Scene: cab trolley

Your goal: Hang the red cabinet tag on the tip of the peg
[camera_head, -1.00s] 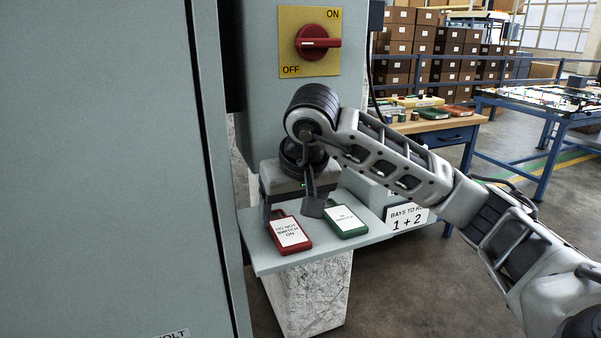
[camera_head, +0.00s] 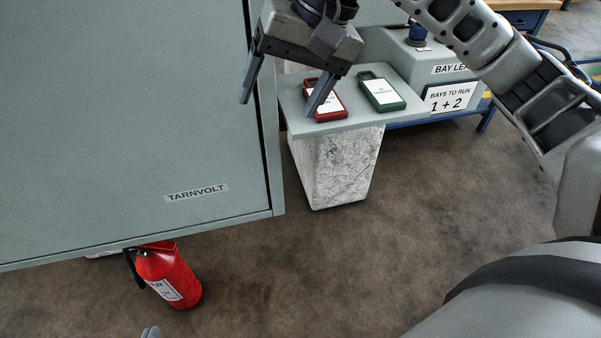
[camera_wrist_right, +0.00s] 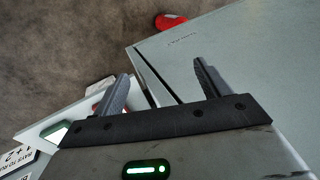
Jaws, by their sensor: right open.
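The red tag (camera_head: 330,105), with a white label, lies on the small grey shelf (camera_head: 345,127) beside the cabinet, in the head view. A finger of my right gripper covers part of it. My right gripper (camera_head: 278,106) is open and empty, with its fingers pointing down. One finger is in front of the tag, the other in front of the cabinet door. In the right wrist view the open fingers (camera_wrist_right: 161,68) have nothing between them. Only a grey tip, likely of my left gripper (camera_head: 150,332), shows at the bottom edge. I see no peg.
A green tag (camera_head: 382,92) lies right of the red one. The large grey cabinet door (camera_head: 130,120) fills the left. A red fire extinguisher (camera_head: 170,275) stands on the floor below it. A sign (camera_head: 450,97) is at the right. The middle floor is clear.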

